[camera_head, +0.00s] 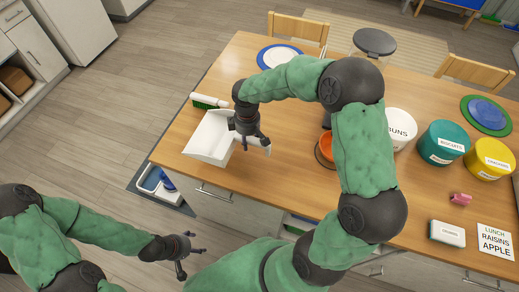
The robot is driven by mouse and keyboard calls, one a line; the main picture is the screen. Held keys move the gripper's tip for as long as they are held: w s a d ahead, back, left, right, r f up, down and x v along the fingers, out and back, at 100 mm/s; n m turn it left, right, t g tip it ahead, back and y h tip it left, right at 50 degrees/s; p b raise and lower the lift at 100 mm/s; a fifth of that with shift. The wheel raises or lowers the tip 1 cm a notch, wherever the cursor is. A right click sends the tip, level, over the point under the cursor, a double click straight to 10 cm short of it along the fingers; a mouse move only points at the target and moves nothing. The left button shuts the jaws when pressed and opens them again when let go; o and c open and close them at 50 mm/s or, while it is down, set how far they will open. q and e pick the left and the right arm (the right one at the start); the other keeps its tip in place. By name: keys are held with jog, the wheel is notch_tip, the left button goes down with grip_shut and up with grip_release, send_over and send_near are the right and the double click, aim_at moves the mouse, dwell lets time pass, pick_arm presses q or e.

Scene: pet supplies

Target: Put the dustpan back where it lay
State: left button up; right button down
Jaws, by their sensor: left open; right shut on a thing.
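The white dustpan (207,140) is at the left end of the wooden table, with its pan spreading toward the left edge. My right gripper (255,143) comes over the table from the right and is shut on the dustpan at its right side; the arm and fingers hide the grip. I cannot tell whether the dustpan touches the table or is slightly raised. My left gripper (188,256) is open and empty, low in front of the table's front edge.
A brush (210,101) with green bristles lies just behind the dustpan. A blue-rimmed plate (272,57) is at the back. An orange bowl (325,146) and canisters, including a teal one (443,143), stand to the right. The table (300,190) is bare at front centre.

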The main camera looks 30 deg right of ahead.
jog(key=d+f, duration=0.2)
jog(key=s+d+f, duration=0.1)
jog(key=d+f, duration=0.1)
jog(key=f, duration=0.1)
jog(key=shift+s, duration=0.1)
jog(key=shift+d+f+b, duration=0.1)
jog(key=shift+f+b, duration=0.2)
jog(key=shift+f, duration=1.5)
jog(key=shift+f, duration=0.15)
jog(key=c, duration=0.7)
grip_release()
notch_tip(320, 180, up, 12)
jog(key=shift+r+p, duration=0.2)
jog(key=shift+p, duration=0.4)
